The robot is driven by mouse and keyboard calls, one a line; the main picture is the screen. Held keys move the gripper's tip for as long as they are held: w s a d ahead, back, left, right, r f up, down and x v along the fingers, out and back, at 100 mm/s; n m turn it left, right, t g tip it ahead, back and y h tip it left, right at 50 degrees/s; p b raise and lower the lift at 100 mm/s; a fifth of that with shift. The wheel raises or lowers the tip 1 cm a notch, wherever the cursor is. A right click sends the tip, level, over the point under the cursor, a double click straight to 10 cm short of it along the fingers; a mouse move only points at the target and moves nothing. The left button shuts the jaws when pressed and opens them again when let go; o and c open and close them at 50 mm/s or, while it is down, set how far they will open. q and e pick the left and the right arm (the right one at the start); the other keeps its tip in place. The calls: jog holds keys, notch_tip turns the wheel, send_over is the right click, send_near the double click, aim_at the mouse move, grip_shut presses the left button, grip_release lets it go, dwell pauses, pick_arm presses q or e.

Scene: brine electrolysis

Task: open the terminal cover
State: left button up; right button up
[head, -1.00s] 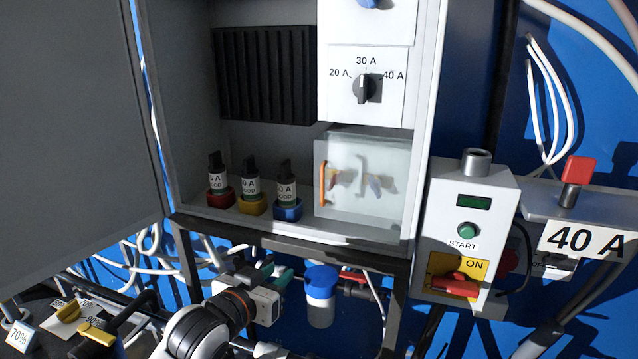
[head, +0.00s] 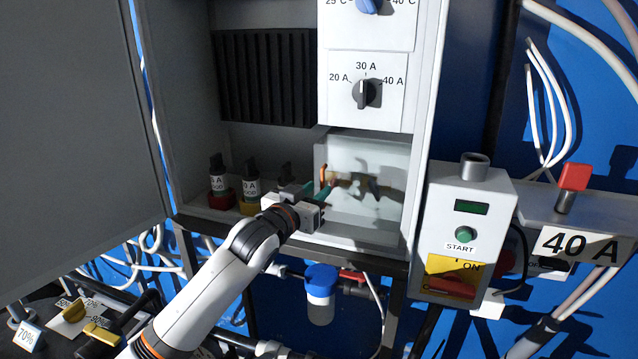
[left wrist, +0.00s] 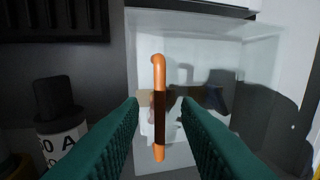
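The terminal cover (head: 385,215) is a clear box-like panel at the lower right inside the grey cabinet, and it appears closed. Its orange handle (head: 323,174) stands upright at its left edge. In the left wrist view the handle (left wrist: 158,85) runs between the two green fingers, with gaps on both sides. The cover (left wrist: 200,45) also shows there, with blurred shapes behind it. My left gripper (head: 326,189) is open at the handle, its fingers either side of it. My right gripper is not in view.
Several fuses in red, yellow and blue holders stand left of the cover, the yellow holder (head: 250,207) partly beside my arm. A rotary knob (head: 364,93) is above. The start box (head: 463,235) stands to the right. The open cabinet door (head: 75,140) fills the left.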

pick_arm(q)
jog(key=shift+x, duration=1)
grip_shut()
